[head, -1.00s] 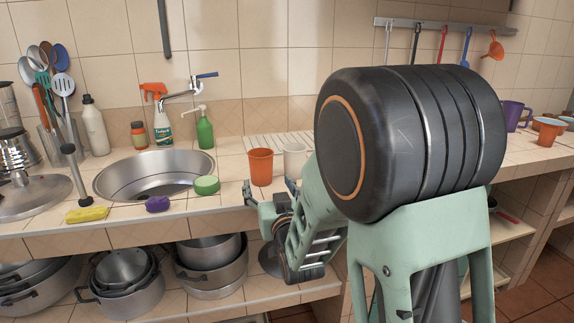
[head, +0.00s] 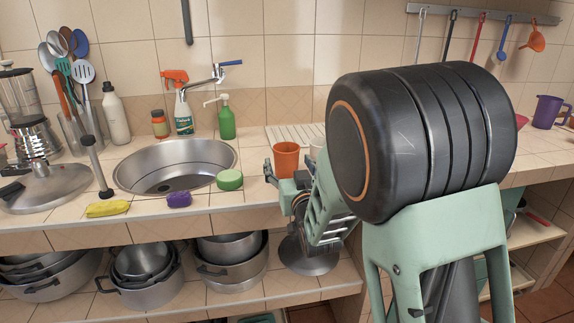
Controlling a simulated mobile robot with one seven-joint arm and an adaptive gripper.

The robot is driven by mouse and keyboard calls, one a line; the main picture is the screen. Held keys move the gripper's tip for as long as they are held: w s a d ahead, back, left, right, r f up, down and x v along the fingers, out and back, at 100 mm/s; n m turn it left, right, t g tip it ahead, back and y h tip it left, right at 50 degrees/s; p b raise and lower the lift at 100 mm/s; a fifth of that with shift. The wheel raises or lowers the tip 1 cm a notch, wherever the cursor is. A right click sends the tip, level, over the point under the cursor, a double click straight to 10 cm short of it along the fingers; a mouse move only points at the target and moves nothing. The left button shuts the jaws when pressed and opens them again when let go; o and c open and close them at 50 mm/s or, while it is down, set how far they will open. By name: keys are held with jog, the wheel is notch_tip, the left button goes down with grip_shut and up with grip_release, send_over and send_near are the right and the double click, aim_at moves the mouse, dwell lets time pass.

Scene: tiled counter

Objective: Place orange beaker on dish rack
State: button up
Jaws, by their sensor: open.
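The orange beaker (head: 286,157) stands upright on the tiled counter, right of the sink. Its lower part is partly covered by my gripper. The dish rack (head: 288,132) is a white ribbed board lying behind the beaker; its right part is hidden by my arm. My gripper (head: 284,178) is open at the counter's front edge, just in front of the beaker. One finger shows at the beaker's lower left; the other is hard to make out. I cannot tell whether a finger touches the beaker.
A green sponge (head: 230,180) lies to the left, by the sink (head: 176,168). A green soap bottle (head: 226,119) stands behind the sink. A purple mug (head: 548,112) is far right.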

aim_at(284, 149)
jog(key=x, duration=0.5)
jog(key=shift+d, duration=0.2)
jog(key=shift+r, duration=0.1)
jog(key=c, duration=1.4)
jog(key=shift+o, duration=0.2)
